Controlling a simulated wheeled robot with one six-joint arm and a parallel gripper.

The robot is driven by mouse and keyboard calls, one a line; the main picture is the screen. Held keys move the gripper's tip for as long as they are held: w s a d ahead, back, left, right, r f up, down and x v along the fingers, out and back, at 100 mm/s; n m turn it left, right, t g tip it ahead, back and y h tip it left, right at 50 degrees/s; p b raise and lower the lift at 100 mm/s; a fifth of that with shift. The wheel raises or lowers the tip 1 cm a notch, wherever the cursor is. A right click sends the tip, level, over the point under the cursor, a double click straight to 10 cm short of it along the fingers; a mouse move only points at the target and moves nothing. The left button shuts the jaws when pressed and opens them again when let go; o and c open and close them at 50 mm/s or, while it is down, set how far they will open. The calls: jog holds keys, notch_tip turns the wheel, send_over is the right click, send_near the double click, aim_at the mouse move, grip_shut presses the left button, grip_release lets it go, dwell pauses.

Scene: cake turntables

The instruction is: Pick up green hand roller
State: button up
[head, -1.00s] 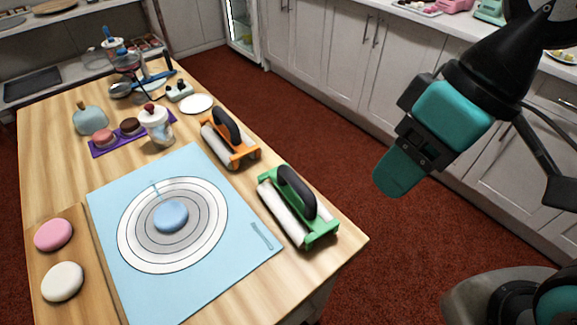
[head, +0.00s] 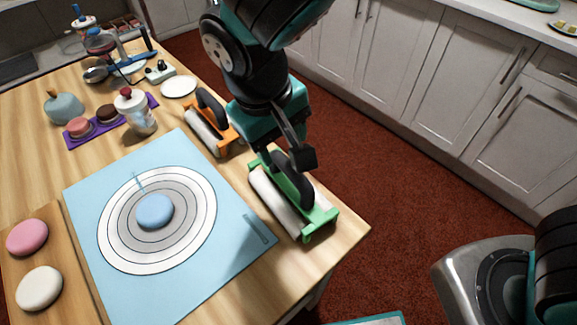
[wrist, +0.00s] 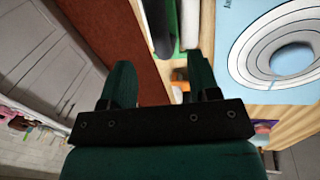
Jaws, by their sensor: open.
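The green hand roller (head: 318,221) lies near the table's right edge in the head view, with a white cylinder and a black arched handle. My gripper (head: 272,150) is over the roller's far end, close to the handle; whether it touches is unclear. In the wrist view my gripper (wrist: 161,82) has its two fingers apart with nothing held between them. The green hand roller's black handle (wrist: 160,28) and white cylinder show there just beyond the fingers. The arm hides part of the roller's far end in the head view.
An orange hand roller (head: 214,127) lies just behind the green one. A blue mat (head: 215,265) with printed rings and a blue disc (head: 155,211) is to the left. A white jar (head: 138,112) and white plate (head: 179,87) stand farther back.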

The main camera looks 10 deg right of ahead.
aim_at(287, 165)
jog(key=f, duration=0.3)
jog(key=d+f, duration=0.1)
jog(key=f, duration=0.1)
jog(key=shift+w, duration=0.2)
jog(key=shift+d+f, duration=0.2)
jog(key=shift+f, duration=0.65)
jog(key=shift+d+f, duration=0.2)
jog(key=shift+f, duration=0.6)
jog(key=shift+d+f, duration=0.2)
jog(key=shift+f, duration=0.65)
grip_shut()
